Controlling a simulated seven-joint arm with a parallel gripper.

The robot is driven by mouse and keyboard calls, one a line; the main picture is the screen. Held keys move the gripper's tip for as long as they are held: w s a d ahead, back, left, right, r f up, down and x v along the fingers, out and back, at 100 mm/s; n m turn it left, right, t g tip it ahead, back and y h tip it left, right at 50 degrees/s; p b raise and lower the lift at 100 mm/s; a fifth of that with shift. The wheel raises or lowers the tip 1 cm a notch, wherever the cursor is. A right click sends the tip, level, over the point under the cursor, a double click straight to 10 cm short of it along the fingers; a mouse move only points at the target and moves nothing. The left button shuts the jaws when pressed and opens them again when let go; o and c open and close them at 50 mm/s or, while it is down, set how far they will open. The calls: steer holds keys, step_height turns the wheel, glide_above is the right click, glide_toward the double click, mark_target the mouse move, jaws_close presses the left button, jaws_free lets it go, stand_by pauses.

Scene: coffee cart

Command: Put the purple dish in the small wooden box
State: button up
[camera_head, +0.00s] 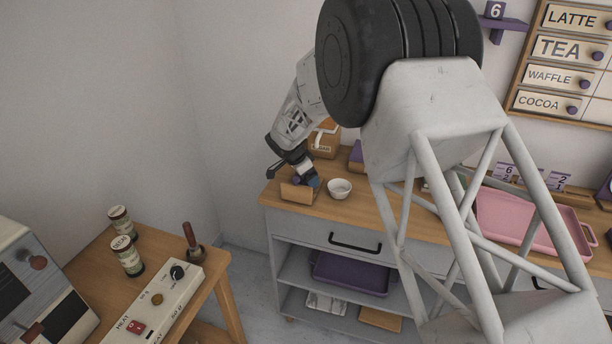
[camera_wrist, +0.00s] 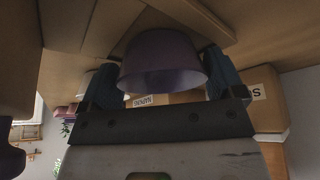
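The purple dish (camera_wrist: 162,60) sits between the two fingers of my gripper (camera_wrist: 163,82) in the wrist view, with a finger against each side. In the head view, my gripper (camera_head: 304,178) points down at the small wooden box (camera_head: 297,194) on the left end of the counter. A blue fingertip shows at the box's right side. Only a small purple patch of the dish (camera_head: 296,181) shows above the box's front wall. The wall hides the rest, so I cannot tell whether the dish touches the box floor.
A white bowl (camera_head: 340,189) stands close right of the box. A brown carton (camera_head: 324,139) and a purple container (camera_head: 357,157) stand behind. A pink tray (camera_head: 520,218) lies further right. A side table with two jars (camera_head: 127,256) stands at the lower left.

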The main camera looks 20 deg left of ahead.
steer(key=shift+o, duration=0.3)
steer(key=shift+a+r, duration=0.1)
steer(key=v, duration=1.2)
stand_by(0.7)
steer(key=s+d+r+n, duration=0.1)
steer(key=s+d+r, duration=0.4)
steer(key=d, duration=0.6)
steer(key=s+d+r+n+g+y, duration=0.1)
steer(key=s+d+r, duration=0.4)
steer(key=d, duration=0.5)
steer(key=s+d+r+n, duration=0.2)
steer(key=s+d+r, duration=0.3)
steer(key=d, duration=0.6)
steer(key=s+d+r+n+y, duration=0.1)
steer(key=s+d+r+n, duration=0.1)
steer(key=s+d, duration=1.1)
steer(key=s+d+f+n, duration=0.1)
steer(key=s+d+f, duration=0.1)
steer(key=s, duration=0.7)
steer(key=s+d+f+n+y, duration=0.1)
steer(key=s+d+f, duration=0.1)
steer(key=s, duration=0.6)
steer(key=shift+s+d+f, duration=0.25)
steer(key=shift+s+d, duration=0.15)
steer(key=shift+d, duration=0.5)
